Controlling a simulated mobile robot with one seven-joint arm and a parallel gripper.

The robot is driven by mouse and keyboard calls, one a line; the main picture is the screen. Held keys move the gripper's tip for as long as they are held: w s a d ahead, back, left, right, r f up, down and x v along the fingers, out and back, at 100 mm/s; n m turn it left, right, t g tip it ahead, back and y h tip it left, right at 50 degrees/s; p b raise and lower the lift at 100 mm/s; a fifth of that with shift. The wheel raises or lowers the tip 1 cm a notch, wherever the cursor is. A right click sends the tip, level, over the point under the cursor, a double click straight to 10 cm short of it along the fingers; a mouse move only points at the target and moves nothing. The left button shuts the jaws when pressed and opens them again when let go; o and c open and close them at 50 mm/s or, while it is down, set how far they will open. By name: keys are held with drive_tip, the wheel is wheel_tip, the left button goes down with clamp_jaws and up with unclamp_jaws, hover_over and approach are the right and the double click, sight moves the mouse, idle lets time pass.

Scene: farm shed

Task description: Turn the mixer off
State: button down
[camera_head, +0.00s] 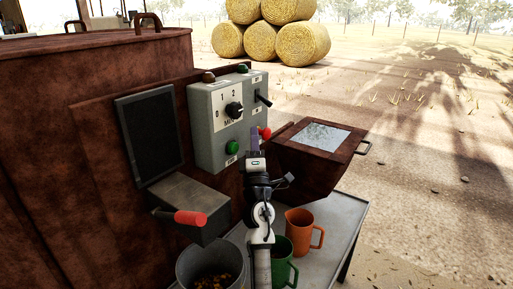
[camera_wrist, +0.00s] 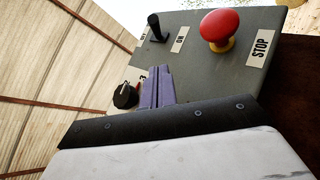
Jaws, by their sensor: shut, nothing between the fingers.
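The mixer's grey control box (camera_head: 206,126) is fixed to a rusty brown drum (camera_head: 90,90). Its black knob (camera_head: 234,110) is marked 0, 1, 2 and MIX; it also shows in the wrist view (camera_wrist: 125,96), partly behind my fingers. A black lever switch (camera_head: 263,98) is at the upper right, also in the wrist view (camera_wrist: 155,27). The red STOP button (camera_head: 265,133) on a yellow base is at the lower right, clear in the wrist view (camera_wrist: 220,25). My gripper (camera_head: 255,134) is shut and empty before the box, its purple fingertips (camera_wrist: 154,72) near the knob in the wrist view.
A green button (camera_head: 232,147) is low on the box. A red crank handle (camera_head: 189,217) juts out at lower left. A brown hopper with a glassy lid (camera_head: 318,138) stands right. A bucket (camera_head: 195,262), green mug (camera_head: 284,265) and orange jug (camera_head: 300,232) stand below.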

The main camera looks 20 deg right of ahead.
sight(264, 102)
drive_tip(key=w+d+r+p, duration=0.1)
drive_tip(key=w+d+r, duration=0.3)
drive_tip(key=shift+r, duration=0.3)
drive_tip(key=shift+w+d+r+p, duration=0.1)
drive_tip(key=shift+p, duration=0.35)
drive_tip(key=shift+r+p, duration=0.1)
drive_tip(key=shift+p, duration=0.2)
drive_tip(key=shift+n+y, duration=0.4)
drive_tip(key=shift+n, duration=0.1)
drive_tip(key=shift+p, duration=0.5)
